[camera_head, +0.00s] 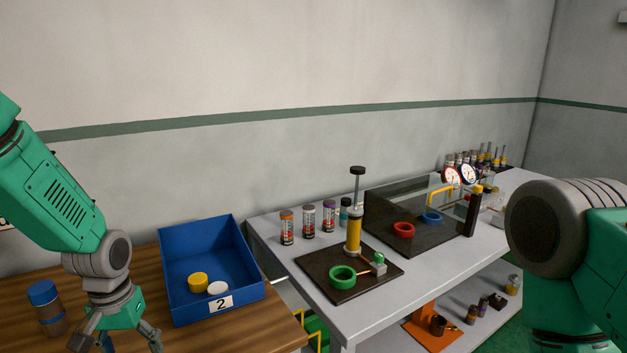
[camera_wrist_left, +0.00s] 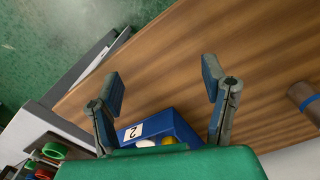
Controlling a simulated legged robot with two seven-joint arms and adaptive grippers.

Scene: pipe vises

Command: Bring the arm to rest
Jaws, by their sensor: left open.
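My left gripper (camera_head: 118,338) hangs at the lower left over the wooden table, in front of the blue bin. In the left wrist view its two fingers (camera_wrist_left: 162,92) are spread wide with nothing between them but bare table top beyond. My right arm shows at the right edge as a grey joint and green links; its gripper is out of view. No pipe vise can be made out clearly.
The blue bin (camera_head: 245,292), labelled 2, holds a yellow and a white cap. A blue-capped jar (camera_head: 45,307) stands left of my gripper. The grey bench (camera_head: 300,262) carries a pump on a dark board, several cans, rings and gauges. A gap separates table and bench.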

